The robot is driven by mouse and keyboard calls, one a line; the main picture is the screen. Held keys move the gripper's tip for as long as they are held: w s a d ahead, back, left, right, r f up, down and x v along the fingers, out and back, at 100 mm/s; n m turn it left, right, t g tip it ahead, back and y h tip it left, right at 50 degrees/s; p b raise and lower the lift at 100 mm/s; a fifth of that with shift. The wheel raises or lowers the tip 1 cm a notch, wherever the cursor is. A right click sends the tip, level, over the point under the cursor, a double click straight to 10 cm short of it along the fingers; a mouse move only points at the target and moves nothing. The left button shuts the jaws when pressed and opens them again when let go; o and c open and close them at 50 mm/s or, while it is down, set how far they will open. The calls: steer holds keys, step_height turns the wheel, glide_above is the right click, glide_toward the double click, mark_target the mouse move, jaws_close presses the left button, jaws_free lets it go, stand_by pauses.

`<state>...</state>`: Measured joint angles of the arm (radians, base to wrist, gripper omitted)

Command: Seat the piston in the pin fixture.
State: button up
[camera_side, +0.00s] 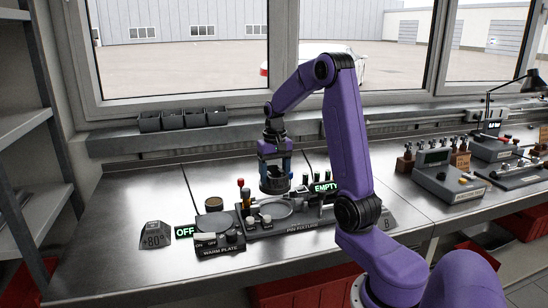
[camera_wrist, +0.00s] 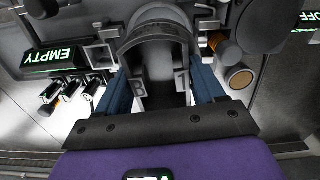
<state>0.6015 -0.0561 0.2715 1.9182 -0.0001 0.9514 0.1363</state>
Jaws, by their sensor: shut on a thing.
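My gripper (camera_side: 275,168) is shut on the dark grey piston (camera_side: 273,184), which hangs roughly upright below the fingers. In the wrist view the blue fingers of my gripper (camera_wrist: 156,88) stand on either side of the piston (camera_wrist: 155,38), whose hollow, arched body faces the camera. The pin fixture (camera_side: 302,227) lies on the bench below, with a pale round seat (camera_side: 277,208). The piston appears above this seat and apart from it in the side view. In the wrist view the piston hides much of the fixture.
The warm plate (camera_side: 214,222) is left of the fixture, beside a lit OFF sign (camera_side: 184,232). A lit EMPTY sign (camera_side: 326,187) and several small upright pins stand at the fixture's back right. Dark bins (camera_side: 183,118) line the back ledge. The bench's left side is mostly clear.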

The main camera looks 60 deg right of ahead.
steer(key=shift+f, duration=3.25)
steer(key=shift+f, duration=1)
stand_by(0.3)
stand_by(0.4)
steer(key=o, duration=1.6)
steer(key=shift+o, duration=0.2)
steer(key=shift+r, duration=3.1)
